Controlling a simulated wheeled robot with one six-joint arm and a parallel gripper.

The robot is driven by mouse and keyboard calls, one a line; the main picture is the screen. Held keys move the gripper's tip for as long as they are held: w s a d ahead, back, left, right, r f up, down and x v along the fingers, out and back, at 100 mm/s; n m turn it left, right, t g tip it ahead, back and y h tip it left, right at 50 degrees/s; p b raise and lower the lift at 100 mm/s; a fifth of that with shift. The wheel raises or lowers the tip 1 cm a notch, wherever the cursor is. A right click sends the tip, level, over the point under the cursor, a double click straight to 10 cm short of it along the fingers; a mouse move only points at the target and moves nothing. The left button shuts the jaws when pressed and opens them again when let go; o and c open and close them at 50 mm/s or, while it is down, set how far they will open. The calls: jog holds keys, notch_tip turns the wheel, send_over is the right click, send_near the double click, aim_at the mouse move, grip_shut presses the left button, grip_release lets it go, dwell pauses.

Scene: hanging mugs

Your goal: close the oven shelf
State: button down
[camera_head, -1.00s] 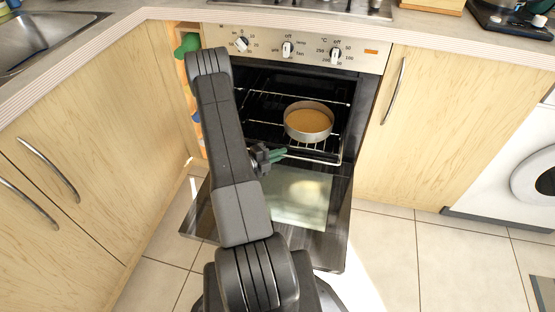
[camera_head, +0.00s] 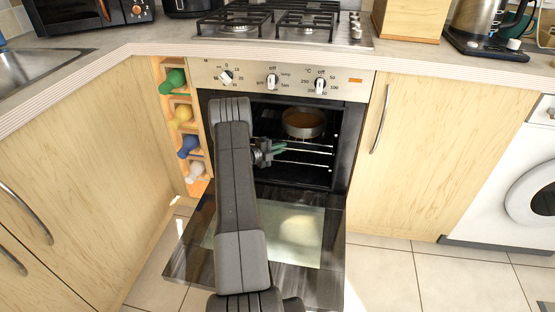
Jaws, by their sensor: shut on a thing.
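The oven (camera_head: 340,150) is open, with its door (camera_head: 300,240) folded down flat. The wire oven shelf (camera_head: 308,151) is inside the cavity, and its thin front bars show to the right of my gripper. A round cake tin (camera_head: 303,124) with a brown filling is inside the oven, above the front bars. My gripper (camera_head: 279,148), with green fingertips, is at the shelf's front edge and shut on it. My arm hides the left part of the oven opening and the shelf's left end.
Oven knobs (camera_head: 272,81) and the hob (camera_head: 285,25) are above the opening. A bottle rack (camera_head: 186,130) stands close to the left of my arm. A cupboard (camera_head: 440,150) with a vertical handle is at right. Tiled floor (camera_head: 385,275) is free right of the door.

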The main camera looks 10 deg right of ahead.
jog(key=shift+w+d, duration=0.15)
jog(key=shift+w, duration=0.25)
jog(key=c, duration=1.5)
grip_release()
jog(key=shift+c, duration=0.2)
jog(key=p+v, duration=0.3)
jog(key=v, duration=1.1)
jog(key=s+b+x, duration=0.1)
jog(key=b+x, duration=0.1)
jog(key=x, duration=1)
jog(key=shift+d, duration=0.45)
